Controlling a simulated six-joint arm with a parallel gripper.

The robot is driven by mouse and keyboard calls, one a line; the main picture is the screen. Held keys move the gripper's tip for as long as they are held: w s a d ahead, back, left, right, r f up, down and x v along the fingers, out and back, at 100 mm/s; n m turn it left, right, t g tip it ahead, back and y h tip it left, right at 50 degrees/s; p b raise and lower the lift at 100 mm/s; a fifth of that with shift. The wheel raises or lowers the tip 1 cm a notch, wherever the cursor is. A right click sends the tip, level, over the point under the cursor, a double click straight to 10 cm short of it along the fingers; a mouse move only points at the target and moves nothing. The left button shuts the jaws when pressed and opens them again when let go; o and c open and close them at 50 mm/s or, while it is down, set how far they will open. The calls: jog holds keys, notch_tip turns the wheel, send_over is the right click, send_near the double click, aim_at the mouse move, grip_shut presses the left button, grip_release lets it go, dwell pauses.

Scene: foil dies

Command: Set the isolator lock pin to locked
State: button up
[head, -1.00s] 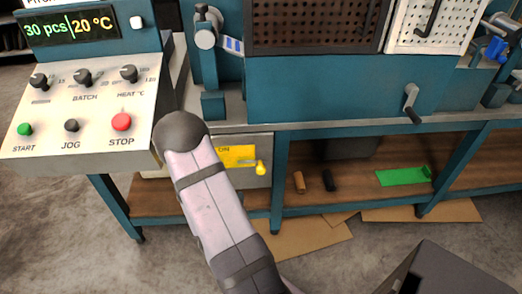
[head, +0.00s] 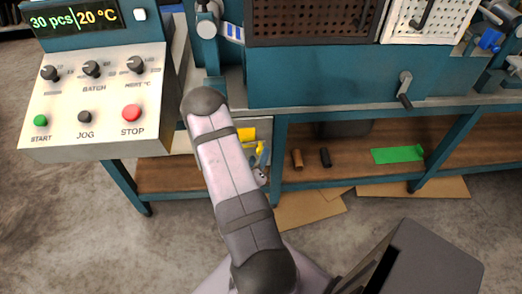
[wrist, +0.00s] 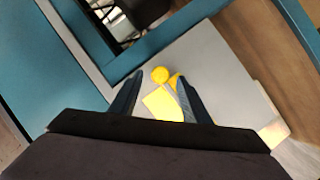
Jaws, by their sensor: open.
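The isolator lock pin shows as a yellow knob (wrist: 160,74) on a grey box (wrist: 215,65) in the wrist view. A yellow label (wrist: 160,104) is on the box face close to the knob. My gripper (wrist: 158,80) is open, with one dark finger on either side of the knob and no visible grip on it. In the head view, a small part of the yellow pin (head: 261,147) shows beside my arm, which hides most of the box and the gripper. I cannot tell the pin's setting.
The control panel (head: 100,95) with STOP, JOG and START buttons stands at the left. The teal bench frame (head: 278,155) and its wooden lower shelf (head: 345,178) are close to my arm. A green piece (head: 398,154) lies on the shelf.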

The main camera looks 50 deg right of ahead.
aim_at(260, 152)
jog(key=shift+x, duration=2.35)
jog(key=shift+c, duration=0.3)
grip_shut()
jog(key=shift+w+a, duration=1.75)
jog(key=shift+w, duration=0.05)
jog(key=shift+o, duration=0.3)
grip_release()
jog(key=shift+a, duration=0.1)
